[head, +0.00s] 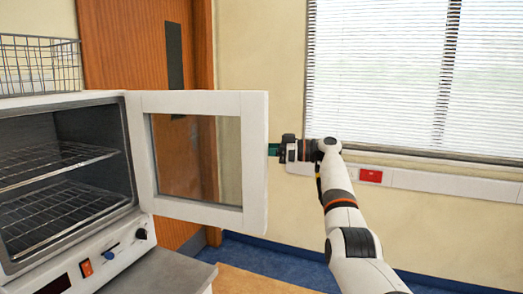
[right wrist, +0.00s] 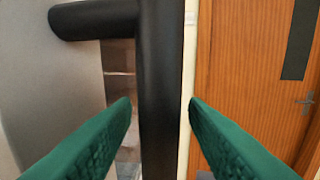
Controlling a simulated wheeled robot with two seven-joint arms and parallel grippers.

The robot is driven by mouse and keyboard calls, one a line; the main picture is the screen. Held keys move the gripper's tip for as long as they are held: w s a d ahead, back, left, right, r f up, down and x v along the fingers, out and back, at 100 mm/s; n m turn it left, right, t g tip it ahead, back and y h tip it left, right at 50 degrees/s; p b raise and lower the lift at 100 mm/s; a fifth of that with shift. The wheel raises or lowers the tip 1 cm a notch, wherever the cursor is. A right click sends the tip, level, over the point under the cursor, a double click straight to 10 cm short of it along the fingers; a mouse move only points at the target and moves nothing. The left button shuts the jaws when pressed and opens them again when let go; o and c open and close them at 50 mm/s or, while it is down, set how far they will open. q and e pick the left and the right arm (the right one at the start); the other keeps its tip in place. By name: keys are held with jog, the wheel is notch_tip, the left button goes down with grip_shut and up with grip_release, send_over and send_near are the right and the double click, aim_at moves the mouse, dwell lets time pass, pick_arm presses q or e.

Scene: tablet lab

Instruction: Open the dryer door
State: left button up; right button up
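The dryer (head: 118,150) stands at the left in the head view. Its white-framed door (head: 256,165) with a glass pane is swung wide open, and the chamber with wire racks (head: 62,160) is exposed. My right gripper (head: 274,149) is at the free edge of the door, its fingers partly hidden behind it. In the right wrist view, the black bar handle (right wrist: 160,110) stands upright between the two green fingers (right wrist: 159,108). The fingers are open around the handle, with a small gap on each side. My left gripper is not in view.
A wire basket (head: 40,66) sits on top of the dryer. A wooden door (head: 130,50) is behind it. A wall with a window blind (head: 400,75) and a white rail with a red socket (head: 371,175) lies behind my right arm. Blue and tan floor shows below.

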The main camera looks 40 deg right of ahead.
jog(key=b+v, duration=0.3)
jog(key=v, duration=0.9)
